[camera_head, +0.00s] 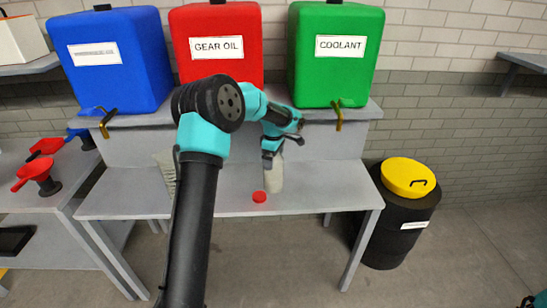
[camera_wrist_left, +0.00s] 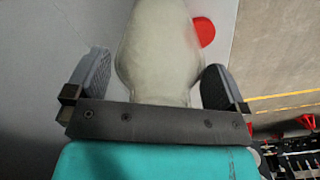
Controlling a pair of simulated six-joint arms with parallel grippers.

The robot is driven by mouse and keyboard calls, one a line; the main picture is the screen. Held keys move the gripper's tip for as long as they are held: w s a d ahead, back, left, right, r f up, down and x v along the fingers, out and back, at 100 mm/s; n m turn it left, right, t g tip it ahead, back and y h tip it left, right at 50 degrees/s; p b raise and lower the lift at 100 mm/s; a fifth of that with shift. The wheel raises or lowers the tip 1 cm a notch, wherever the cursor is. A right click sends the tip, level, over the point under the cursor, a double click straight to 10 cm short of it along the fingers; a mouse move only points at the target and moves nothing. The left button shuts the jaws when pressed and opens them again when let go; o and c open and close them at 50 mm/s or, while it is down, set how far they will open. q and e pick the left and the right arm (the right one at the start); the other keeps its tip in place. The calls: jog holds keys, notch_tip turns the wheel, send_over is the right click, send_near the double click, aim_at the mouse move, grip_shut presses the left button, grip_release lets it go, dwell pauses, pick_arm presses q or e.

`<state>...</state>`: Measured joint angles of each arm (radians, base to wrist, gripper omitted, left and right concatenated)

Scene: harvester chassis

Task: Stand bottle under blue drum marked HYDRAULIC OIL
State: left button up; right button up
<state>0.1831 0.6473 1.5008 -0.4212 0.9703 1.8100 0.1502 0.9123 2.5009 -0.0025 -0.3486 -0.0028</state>
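The pale, whitish bottle (camera_head: 274,176) stands upright on the lower bench shelf, below the gap between the red and green drums. In the left wrist view the bottle (camera_wrist_left: 160,55) is between the two fingers of my left gripper (camera_wrist_left: 157,72). The fingers are spread wide, and a thin gap shows at the left finger. In the head view my left gripper (camera_head: 271,150) is over the bottle's top and hides it. The blue drum (camera_head: 112,60) is at the upper left; its white label is too small to read surely.
The red GEAR OIL drum (camera_head: 216,22) and green COOLANT drum (camera_head: 336,75) stand beside it. A red cap (camera_head: 259,197) lies on the lower shelf (camera_head: 320,197) by the bottle. Red funnels (camera_head: 38,172) are at left. A yellow-lidded black bin (camera_head: 405,215) stands right.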

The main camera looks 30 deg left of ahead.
pick_arm(q)
jog(key=shift+r, duration=0.1)
notch_tip(320, 180, up, 12)
jog(key=shift+r, duration=0.1)
dwell(0.6)
dwell(0.5)
